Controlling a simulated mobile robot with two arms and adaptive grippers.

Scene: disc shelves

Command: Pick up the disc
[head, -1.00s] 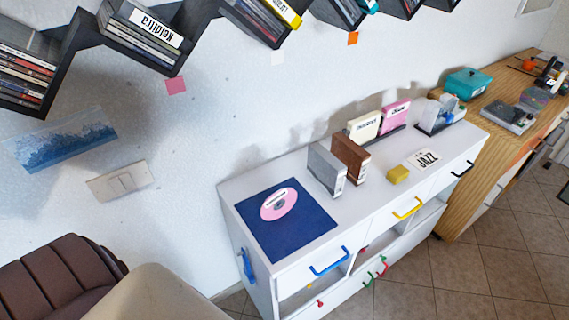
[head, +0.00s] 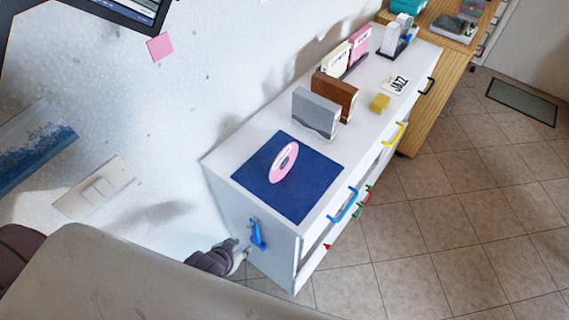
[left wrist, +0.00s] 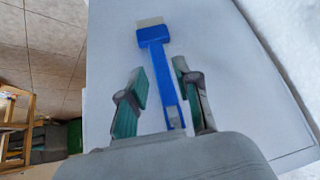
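The pink disc (head: 284,162) with a white label band lies on a dark blue mat (head: 262,188) at the near end of the white cabinet. My left gripper (head: 244,249) is low beside the cabinet's end panel, below the mat and apart from the disc. In the left wrist view my left gripper (left wrist: 166,85) is open, and a blue brush (left wrist: 158,65) on the panel shows between and beyond its fingers. The brush also shows in the head view (head: 257,234). My right gripper is not in view.
A grey box (head: 315,113) and a brown box (head: 334,97) stand behind the mat. A blue drawer handle (head: 344,206) sticks out in front.

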